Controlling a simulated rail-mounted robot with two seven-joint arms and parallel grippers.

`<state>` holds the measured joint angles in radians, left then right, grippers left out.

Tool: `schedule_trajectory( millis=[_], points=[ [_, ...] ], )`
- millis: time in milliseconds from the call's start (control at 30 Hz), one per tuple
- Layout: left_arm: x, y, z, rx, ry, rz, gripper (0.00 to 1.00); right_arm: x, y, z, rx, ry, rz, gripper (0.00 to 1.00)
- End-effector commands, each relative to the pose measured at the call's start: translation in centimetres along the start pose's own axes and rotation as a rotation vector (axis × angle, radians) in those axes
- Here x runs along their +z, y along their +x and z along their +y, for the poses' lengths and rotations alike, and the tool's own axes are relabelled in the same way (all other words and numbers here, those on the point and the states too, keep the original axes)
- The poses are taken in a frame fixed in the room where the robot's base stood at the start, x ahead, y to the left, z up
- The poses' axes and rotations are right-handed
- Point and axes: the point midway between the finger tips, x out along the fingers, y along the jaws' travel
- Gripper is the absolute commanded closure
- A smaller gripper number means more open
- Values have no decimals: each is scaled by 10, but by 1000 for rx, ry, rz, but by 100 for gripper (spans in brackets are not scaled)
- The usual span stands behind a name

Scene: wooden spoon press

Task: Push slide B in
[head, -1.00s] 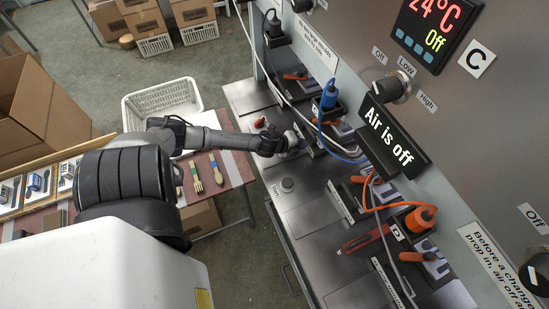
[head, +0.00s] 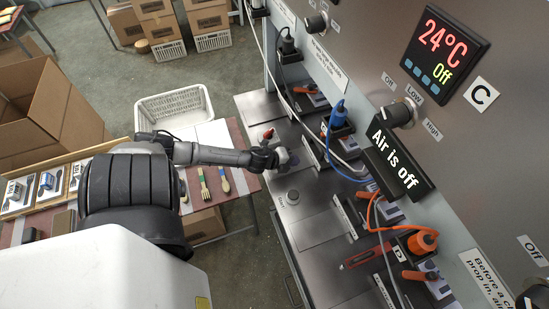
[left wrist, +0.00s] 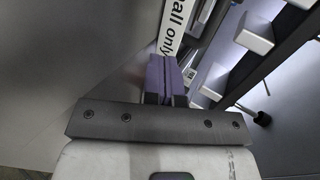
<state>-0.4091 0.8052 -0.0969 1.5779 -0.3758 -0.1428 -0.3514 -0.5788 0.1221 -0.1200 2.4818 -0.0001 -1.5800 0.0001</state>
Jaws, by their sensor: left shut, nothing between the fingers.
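My left gripper (head: 291,159) is over the steel bench, shut and empty. It is just left of the second station from the back, the one with the blue plug (head: 339,112). A dark slide with a pale label strip (head: 312,149) lies at that station. I take it for slide B, but its letter is too small to read. A small gap seems to separate it from my fingertips. In the left wrist view the purple-grey fingers (left wrist: 166,76) are together, beside a white sign strip. My right gripper is not in view.
The station marked D with an orange plug (head: 423,242) is nearer the front. Cables hang over the stations. A panel sign (head: 396,160) reads "Air is off". A white basket (head: 172,105) stands left.

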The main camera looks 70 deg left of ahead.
Motion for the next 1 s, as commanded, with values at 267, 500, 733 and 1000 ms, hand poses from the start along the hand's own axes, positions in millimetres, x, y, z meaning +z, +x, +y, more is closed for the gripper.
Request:
schedule_trajectory(
  millis=[267,500,733,1000],
  points=[
    [0,-45,1,2,-1,0,100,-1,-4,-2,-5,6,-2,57],
    [0,-67,0,0,-1,0,100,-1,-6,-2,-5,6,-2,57],
    [0,-74,0,-1,0,0,100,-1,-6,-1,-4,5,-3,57],
    [0,-74,0,-1,-13,0,100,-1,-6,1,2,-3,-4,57]
  ],
)
